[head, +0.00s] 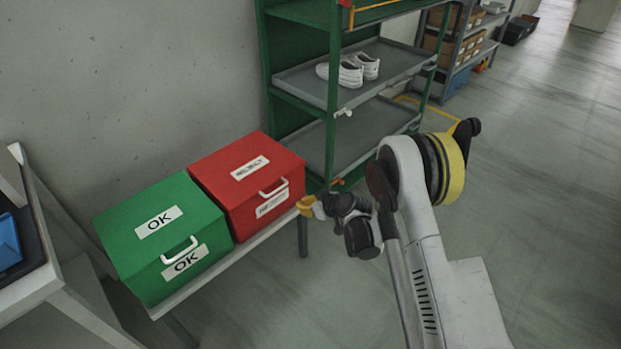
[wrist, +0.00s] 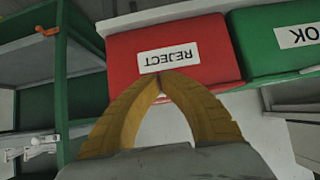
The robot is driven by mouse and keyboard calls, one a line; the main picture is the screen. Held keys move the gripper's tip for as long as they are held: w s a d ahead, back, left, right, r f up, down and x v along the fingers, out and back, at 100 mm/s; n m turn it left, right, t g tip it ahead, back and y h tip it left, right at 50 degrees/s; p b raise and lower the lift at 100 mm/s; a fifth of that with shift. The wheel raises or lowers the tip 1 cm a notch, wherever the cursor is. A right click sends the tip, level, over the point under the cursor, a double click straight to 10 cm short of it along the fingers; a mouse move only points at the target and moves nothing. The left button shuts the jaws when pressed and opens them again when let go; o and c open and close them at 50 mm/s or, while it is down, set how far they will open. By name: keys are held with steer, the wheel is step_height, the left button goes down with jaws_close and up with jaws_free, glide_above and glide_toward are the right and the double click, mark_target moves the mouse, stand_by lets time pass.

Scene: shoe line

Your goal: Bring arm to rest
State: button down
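My gripper (head: 308,206) is in front of the red box in the head view, at the end of my grey and yellow arm. In the wrist view its two yellow fingers (wrist: 160,80) meet at the tips with nothing between them, so it is shut and empty. The fingertips overlap the red box's "REJECT" label in that view. I cannot tell the exact gap to the box, but no contact shows.
A red box (head: 225,165) and a green "OK" box (head: 120,228) stand on a bench (head: 255,243) by the wall. A green rack (head: 330,110) with grey shelves holds white shoes (head: 345,74). Floor to the right (head: 560,200) is clear.

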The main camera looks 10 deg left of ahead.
steer(key=d+r+m+h, duration=0.1)
steer(key=d+r, duration=0.2)
steer(key=r, duration=0.5)
steer(key=d+r+m+h, duration=0.1)
steer(key=d+r, duration=0.2)
steer(key=r, duration=0.4)
steer(key=s+d+r+m+h, duration=0.1)
steer(key=s+d+r, duration=0.4)
steer(key=r, duration=0.2)
steer(key=s+d+r+m+h, duration=0.1)
steer(key=s+d+r+m, duration=0.1)
steer(key=s+d+r, duration=0.3)
steer(key=s+d+r+m+h, duration=0.2)
steer(key=s+d, duration=0.4)
steer(key=s, duration=0.6)
steer(key=s+d+r+m+h, duration=0.2)
steer(key=s+d, duration=0.4)
steer(key=s, duration=0.6)
steer(key=shift+s+d+r+m, duration=0.15)
steer(key=shift+d+r+m, duration=0.15)
steer(key=shift+r+m, duration=0.35)
steer(key=shift+r, duration=0.1)
